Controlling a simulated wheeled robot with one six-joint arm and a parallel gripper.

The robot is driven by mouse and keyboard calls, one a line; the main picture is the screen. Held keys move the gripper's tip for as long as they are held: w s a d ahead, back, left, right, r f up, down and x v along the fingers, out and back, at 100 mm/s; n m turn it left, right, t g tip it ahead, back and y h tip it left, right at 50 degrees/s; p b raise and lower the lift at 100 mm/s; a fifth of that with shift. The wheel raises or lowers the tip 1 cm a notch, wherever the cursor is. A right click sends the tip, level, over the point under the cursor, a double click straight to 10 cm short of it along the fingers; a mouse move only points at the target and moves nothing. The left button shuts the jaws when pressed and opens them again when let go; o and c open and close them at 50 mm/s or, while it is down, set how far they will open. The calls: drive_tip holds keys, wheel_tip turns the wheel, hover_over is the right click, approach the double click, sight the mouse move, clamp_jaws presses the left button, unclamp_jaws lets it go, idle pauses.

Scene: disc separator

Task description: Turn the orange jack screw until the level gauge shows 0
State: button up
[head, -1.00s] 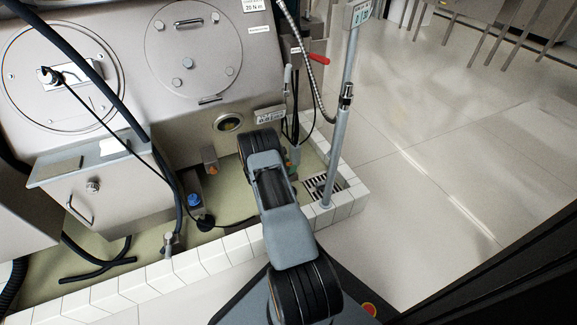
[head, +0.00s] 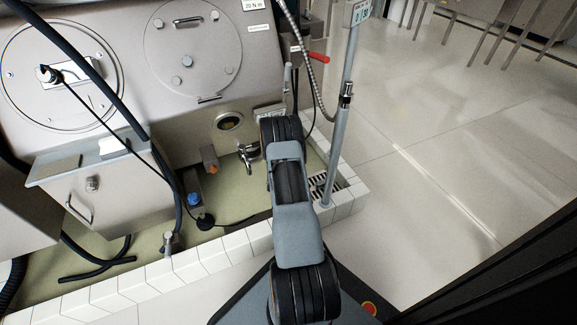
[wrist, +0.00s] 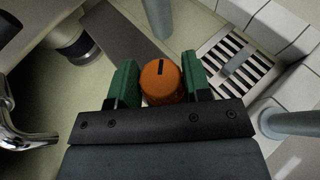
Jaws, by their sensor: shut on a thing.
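The orange jack screw (wrist: 161,82) shows in the wrist view as a ribbed round knob with a dark slot on its top. My gripper (wrist: 158,76) has green finger pads, one on each side of the knob, and is shut on it. The lower part of the knob is hidden by the gripper's dark front plate. In the head view my arm hides the gripper and this knob.
A slotted drain grate (wrist: 238,60) lies right of the knob, beside a white tile curb (head: 345,200) and a grey post (head: 337,140). A chrome tap (head: 249,154) stands left of my arm. A blue-capped fitting (head: 194,200) and hoses lie farther left.

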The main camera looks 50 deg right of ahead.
drive_tip(key=shift+n+t, duration=0.3)
idle(0.4)
drive_tip(key=o, duration=0.9)
drive_tip(key=p+v, duration=0.5)
drive_tip(key=v, duration=0.8)
drive_tip(key=shift+s+a+r, duration=0.2)
drive_tip(key=shift+s+r, duration=0.05)
